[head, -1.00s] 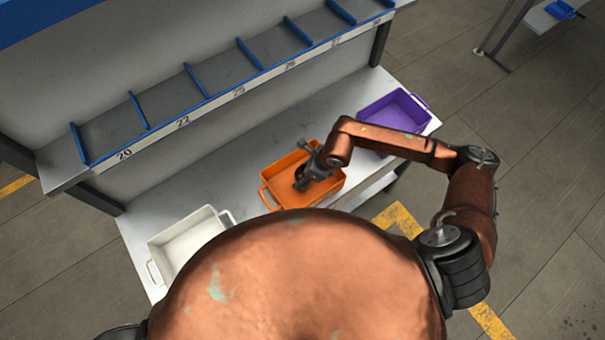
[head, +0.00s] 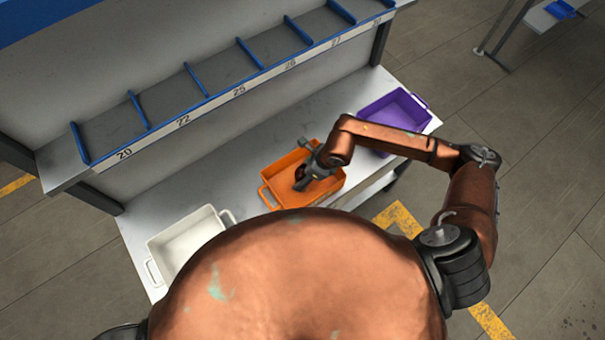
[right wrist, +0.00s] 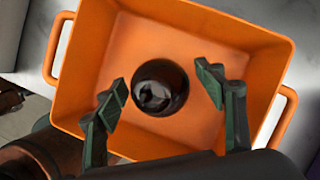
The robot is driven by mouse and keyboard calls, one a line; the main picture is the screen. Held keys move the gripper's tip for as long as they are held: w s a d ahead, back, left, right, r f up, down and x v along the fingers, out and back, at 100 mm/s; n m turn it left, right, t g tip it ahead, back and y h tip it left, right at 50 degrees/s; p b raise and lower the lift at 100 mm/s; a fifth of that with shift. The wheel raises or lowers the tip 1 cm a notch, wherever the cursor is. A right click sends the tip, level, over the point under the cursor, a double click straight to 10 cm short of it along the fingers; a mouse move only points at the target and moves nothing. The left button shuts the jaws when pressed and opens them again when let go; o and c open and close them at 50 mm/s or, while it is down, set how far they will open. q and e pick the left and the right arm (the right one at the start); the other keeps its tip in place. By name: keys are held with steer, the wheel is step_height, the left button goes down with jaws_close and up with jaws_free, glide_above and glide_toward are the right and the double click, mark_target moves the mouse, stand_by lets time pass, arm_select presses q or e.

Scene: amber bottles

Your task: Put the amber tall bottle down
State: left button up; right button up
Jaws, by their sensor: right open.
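The amber tall bottle (right wrist: 159,88) is in the orange bin (right wrist: 120,55). In the right wrist view it is seen from above as a dark, glossy round shape near the middle of the bin floor. My right gripper (right wrist: 160,86) is open, with one finger on each side of the bottle and a visible gap to each. In the head view my right gripper (head: 304,180) reaches into the orange bin (head: 329,187) and hides most of the bottle there. My left gripper is not in view.
A white bin (head: 187,244) stands to the left on the grey table and a purple bin (head: 395,108) to the right. Bare table (head: 235,178) lies between the white and orange bins. A shelf with blue dividers (head: 195,86) runs along the back.

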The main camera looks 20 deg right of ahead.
steer(key=b+v, duration=0.1)
steer(key=v, duration=1)
steer(key=shift+r, duration=0.25)
